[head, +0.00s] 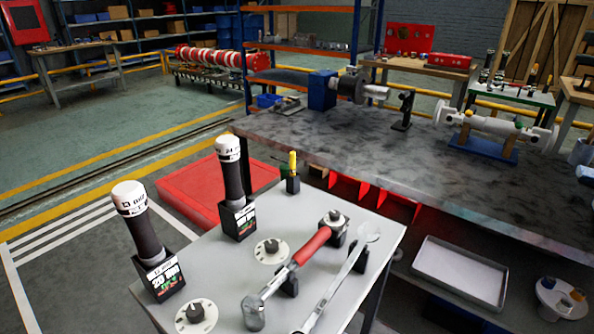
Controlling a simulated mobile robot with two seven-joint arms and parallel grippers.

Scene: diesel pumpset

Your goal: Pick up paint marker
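The paint marker (292,162) appears to be the small yellow-topped stick standing upright in a small black holder (293,185). The holder is at the far corner of the grey tool table (360,222). It is small in the head view, so I cannot read any marking on it. Neither of my grippers shows in this view.
Two dark cylinders with white caps (131,198) (228,148) stand in black labelled holders. A red-handled tool (312,246) and a long silver wrench (340,278) lie on supports near two round dials (271,251) (196,316). A long workbench (340,150) stands behind.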

